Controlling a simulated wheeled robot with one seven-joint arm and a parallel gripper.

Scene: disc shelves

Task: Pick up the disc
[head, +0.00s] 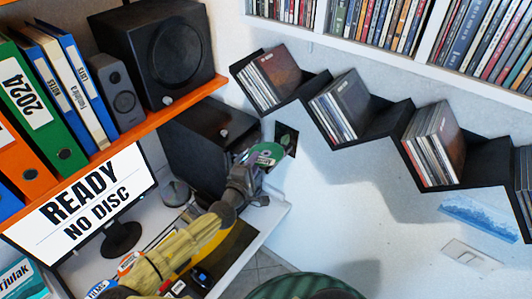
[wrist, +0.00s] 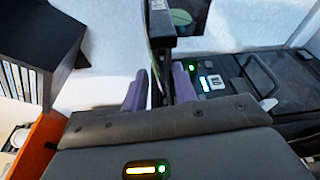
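The disc (head: 268,155) is green with a pale label. In the head view it stands beside the end of my gripper (head: 247,160), in front of a small black piece on the wall. In the wrist view the two purple fingertips of my gripper (wrist: 158,88) are apart, with a narrow gap between them. A thin dark edge, probably the disc seen edge-on, runs into that gap. I see no clear contact with either finger. The disc's face is hidden in the wrist view.
A monitor (head: 97,205) reads "READY NO DISC". A black speaker (head: 205,140) stands left of my gripper, under an orange shelf (head: 150,125). Zigzag black wall shelves (head: 385,122) hold rows of cases. A black square piece (head: 287,137) is on the wall behind the disc.

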